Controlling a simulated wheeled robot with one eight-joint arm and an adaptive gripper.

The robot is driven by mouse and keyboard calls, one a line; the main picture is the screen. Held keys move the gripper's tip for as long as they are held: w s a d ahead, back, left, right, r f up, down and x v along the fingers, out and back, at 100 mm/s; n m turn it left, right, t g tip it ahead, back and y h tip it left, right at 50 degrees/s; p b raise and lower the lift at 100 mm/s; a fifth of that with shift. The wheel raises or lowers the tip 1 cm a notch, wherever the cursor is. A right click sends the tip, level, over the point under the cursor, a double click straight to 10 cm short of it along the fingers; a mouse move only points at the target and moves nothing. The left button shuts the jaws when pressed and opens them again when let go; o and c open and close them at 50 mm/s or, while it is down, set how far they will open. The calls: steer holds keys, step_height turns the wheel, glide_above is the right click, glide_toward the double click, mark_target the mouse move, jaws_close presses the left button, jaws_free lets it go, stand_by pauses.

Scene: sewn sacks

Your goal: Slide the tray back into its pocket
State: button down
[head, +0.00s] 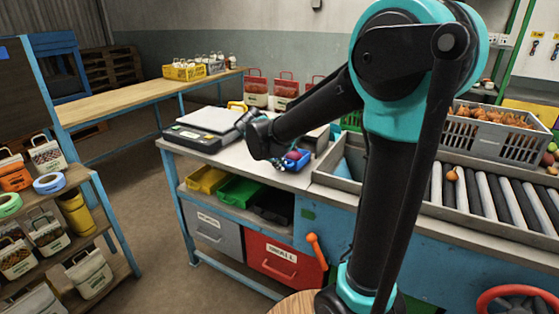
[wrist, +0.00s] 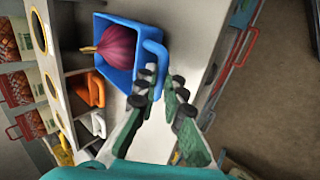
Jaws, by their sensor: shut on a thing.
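A blue tray (wrist: 118,75) with a handle holds a red-purple onion (wrist: 117,48). It shows small in the head view (head: 303,164), partly behind my gripper (head: 278,163). In the wrist view, my gripper (wrist: 164,82) has its green fingers at the tray's handle (wrist: 155,60) and is shut on it. The exact finger contact is hard to see. A pale rack (wrist: 72,103) with round holes stands left of the tray. A dark opening (wrist: 75,60) shows beside the tray.
An orange-handled tray (wrist: 90,90) and a white one (wrist: 93,123) sit in the rack below. A scale (head: 200,125) stands left on the bench. Red-topped sacks (head: 285,90) stand behind. A grey crate (head: 490,130) and rollers (head: 480,195) lie right.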

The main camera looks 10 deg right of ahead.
mark_target(300, 151)
steer(key=shift+w+d+f, duration=0.15)
steer(key=shift+w+f, duration=0.05)
steer(key=shift+f, duration=0.6)
steer(key=shift+w+d, duration=1.45)
steer(key=shift+w, duration=0.55)
steer(key=shift+w+d, duration=1.4)
steer(key=shift+w, duration=0.55)
steer(key=shift+w+d, duration=1.45)
steer(key=shift+w, duration=0.55)
steer(key=c, duration=1.6)
jaws_free()
steer(key=shift+o, duration=0.2)
